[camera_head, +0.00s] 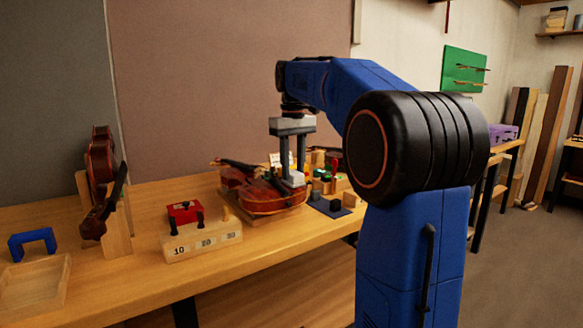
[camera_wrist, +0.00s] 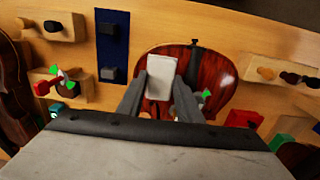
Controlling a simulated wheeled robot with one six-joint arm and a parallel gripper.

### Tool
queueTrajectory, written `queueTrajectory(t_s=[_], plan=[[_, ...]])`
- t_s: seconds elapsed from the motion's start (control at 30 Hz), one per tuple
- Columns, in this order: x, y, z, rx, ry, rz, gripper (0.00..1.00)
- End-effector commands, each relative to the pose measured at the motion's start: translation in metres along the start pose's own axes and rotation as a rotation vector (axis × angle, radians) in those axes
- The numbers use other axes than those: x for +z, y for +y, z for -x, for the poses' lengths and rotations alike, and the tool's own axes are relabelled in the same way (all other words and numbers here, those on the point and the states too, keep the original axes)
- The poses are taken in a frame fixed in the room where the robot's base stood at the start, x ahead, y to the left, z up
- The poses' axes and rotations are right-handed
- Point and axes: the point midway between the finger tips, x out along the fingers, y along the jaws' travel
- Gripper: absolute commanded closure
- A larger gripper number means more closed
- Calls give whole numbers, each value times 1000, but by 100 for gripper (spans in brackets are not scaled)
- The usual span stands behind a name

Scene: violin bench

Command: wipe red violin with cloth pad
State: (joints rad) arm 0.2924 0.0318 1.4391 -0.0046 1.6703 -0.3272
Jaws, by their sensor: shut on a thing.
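The red violin (camera_head: 255,194) lies on its back on the bench, and its reddish body also shows in the wrist view (camera_wrist: 213,68). My gripper (camera_head: 292,172) points down over the right part of its body. Its two fingers are shut on a small white cloth pad (camera_head: 295,179), which sits between the fingertips in the wrist view (camera_wrist: 161,77). The pad is at or just above the violin's top; I cannot tell whether it touches. The gripper's palm hides part of the violin in the wrist view.
Another violin (camera_head: 99,160) stands upright in a wooden stand at the left. A wooden block with numbers (camera_head: 204,242), a shallow wooden tray (camera_head: 36,285) and a blue bracket (camera_head: 32,242) are on the bench (camera_head: 130,284). A dark blue mat (camera_head: 329,208) with small blocks lies right of the red violin.

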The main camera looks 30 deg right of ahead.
Motion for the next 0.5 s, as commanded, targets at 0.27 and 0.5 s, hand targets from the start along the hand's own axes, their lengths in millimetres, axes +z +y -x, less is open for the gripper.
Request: queueTrajectory(t_s=[0.27, 0.5], plan=[[-1, 0, 10, 1, 2, 0, 86], [0, 0, 29, 1, 2, 0, 86]])
